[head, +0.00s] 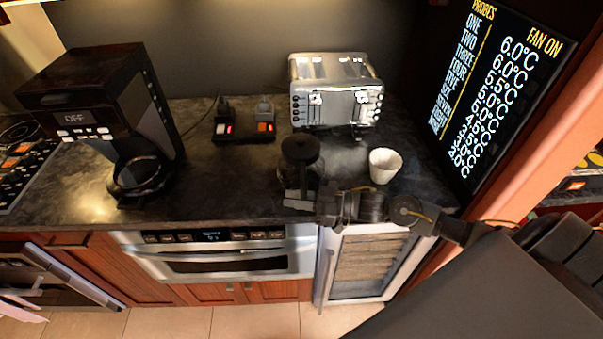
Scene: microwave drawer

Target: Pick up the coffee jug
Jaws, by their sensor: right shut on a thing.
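The coffee jug (300,150) has a dark round lid and a dark, see-through body. It is at the front of the counter in the head view, left of the white cup. My right gripper (302,201) comes in from the right and is shut on the coffee jug at its near side. The gripper hides part of the jug's lower side, and I cannot tell whether the jug's base touches the counter. My left gripper is not in view.
A black coffee maker (85,95) stands at the left. A silver toaster (336,92) is behind the jug, and a white cup (385,165) is close to its right. Power sockets (244,128) lie at the back. The counter (230,185) is clear between coffee maker and jug.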

